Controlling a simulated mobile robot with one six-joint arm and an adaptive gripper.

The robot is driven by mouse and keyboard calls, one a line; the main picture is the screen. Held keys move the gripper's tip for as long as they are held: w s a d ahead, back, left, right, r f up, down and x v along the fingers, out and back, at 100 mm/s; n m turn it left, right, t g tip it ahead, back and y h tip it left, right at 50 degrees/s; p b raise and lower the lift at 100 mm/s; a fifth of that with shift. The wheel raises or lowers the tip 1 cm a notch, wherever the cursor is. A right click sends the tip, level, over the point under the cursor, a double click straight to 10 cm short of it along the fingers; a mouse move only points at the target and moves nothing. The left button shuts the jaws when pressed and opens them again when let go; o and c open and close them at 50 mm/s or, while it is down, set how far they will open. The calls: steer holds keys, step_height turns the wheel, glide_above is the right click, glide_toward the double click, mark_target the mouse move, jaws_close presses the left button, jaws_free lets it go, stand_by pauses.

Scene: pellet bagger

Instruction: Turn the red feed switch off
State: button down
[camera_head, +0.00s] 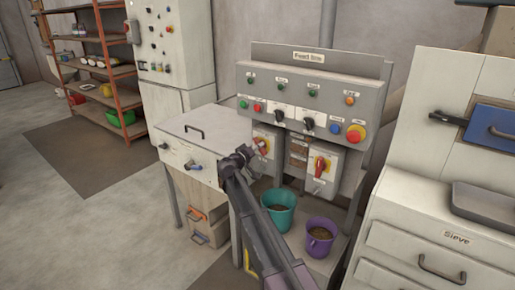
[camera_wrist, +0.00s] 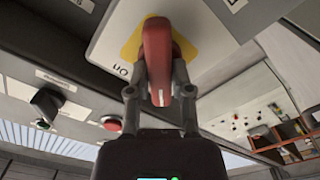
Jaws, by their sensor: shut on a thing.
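A red rotary switch handle (camera_wrist: 158,50) sits on a yellow plate on a pale box in the wrist view. An "ON" label is beside the plate, and the handle stands upright in that view. My gripper (camera_wrist: 158,88) is shut on this handle, one finger on each side. In the head view my gripper (camera_head: 247,152) is at the left switch box, where the left red switch (camera_head: 263,146) shows. A second red switch (camera_head: 320,166) on a yellow plate is on the box to the right. I cannot read either box's name.
The panel (camera_head: 310,90) above carries several buttons, black knobs and a red emergency button (camera_head: 355,133). A teal bucket (camera_head: 278,222) and a purple bucket (camera_head: 319,250) stand below. A pale cabinet (camera_head: 205,130) is close on the left; a sieve unit (camera_head: 410,235) is on the right.

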steer(key=n, duration=0.4)
steer(key=shift+w+d+n, duration=0.1)
steer(key=shift+w+n, duration=0.1)
steer(key=shift+n, duration=0.1)
steer(key=n, duration=0.4)
steer(key=shift+n, duration=0.4)
steer(key=c, duration=0.5)
jaws_free()
steer(key=shift+r, duration=0.1)
steer(key=shift+c, duration=0.2)
steer(key=shift+w+f, duration=0.1)
steer(key=shift+f, duration=0.1)
steer(key=shift+s, duration=0.25)
steer(key=v, duration=1.1)
steer(key=shift+s+a, duration=0.25)
